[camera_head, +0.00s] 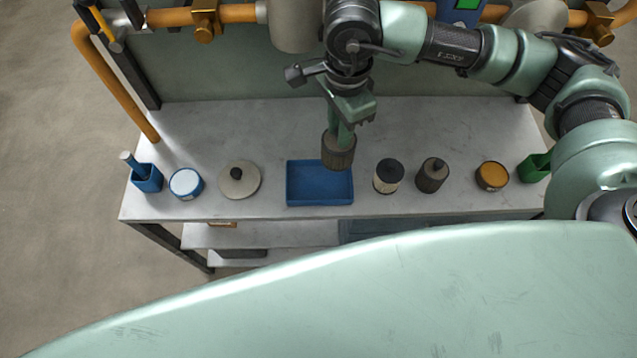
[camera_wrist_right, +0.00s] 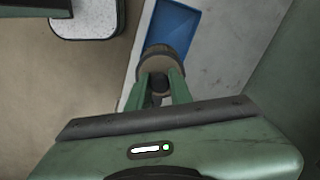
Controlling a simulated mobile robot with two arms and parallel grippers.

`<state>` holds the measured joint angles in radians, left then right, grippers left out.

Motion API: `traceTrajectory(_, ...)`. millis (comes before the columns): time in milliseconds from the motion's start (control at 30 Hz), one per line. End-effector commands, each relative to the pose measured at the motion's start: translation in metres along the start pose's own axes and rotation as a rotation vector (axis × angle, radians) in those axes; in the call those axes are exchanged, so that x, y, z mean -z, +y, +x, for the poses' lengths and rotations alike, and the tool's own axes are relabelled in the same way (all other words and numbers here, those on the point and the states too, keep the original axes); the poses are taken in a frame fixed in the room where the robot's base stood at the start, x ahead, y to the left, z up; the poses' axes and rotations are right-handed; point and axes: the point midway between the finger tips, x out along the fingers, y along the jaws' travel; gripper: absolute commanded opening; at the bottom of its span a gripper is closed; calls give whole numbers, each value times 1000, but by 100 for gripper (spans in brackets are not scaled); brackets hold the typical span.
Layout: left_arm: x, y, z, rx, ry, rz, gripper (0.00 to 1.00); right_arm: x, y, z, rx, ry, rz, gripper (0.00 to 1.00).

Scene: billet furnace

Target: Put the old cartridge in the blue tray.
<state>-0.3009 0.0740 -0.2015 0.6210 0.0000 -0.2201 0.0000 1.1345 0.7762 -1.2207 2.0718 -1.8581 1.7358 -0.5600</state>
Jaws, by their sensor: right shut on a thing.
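My right gripper (camera_head: 341,134) points down over the back right of the blue tray (camera_head: 305,200) and is shut on a grey-brown ribbed cartridge (camera_head: 338,155). The cartridge hangs upright and overlaps the tray's back right corner in the head view; its exact height above the tray cannot be told. In the right wrist view the cartridge (camera_wrist_right: 166,54) sits between the fingertips (camera_wrist_right: 160,82), in front of the blue tray (camera_wrist_right: 172,25). The tray's visible floor is empty. My left gripper is not in view.
Right of the tray stand a cream cylinder with a black top (camera_head: 388,177), a dark ribbed cylinder (camera_head: 432,176), an orange-topped tin (camera_head: 492,176) and a green holder (camera_head: 534,168). Left are a knobbed disc (camera_head: 240,182), a white-topped tin (camera_head: 186,184) and a blue holder (camera_head: 147,179). Pipes run behind.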

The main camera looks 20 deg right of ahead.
Motion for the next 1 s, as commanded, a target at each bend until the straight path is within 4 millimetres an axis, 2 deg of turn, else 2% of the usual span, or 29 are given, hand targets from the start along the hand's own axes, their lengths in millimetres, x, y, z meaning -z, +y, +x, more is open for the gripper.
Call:
traceTrajectory(300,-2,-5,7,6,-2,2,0,-14,-22,31,-11,-2,854,0)
traceTrajectory(500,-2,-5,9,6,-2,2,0,-20,-31,48,-22,7,1329,0)
traceTrajectory(700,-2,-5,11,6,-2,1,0,-23,-35,58,-30,16,1603,0)
traceTrajectory(833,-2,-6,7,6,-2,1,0,-24,-35,68,-33,22,1668,0)
traceTrajectory(1000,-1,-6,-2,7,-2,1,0,-24,-34,99,-34,24,1677,0)
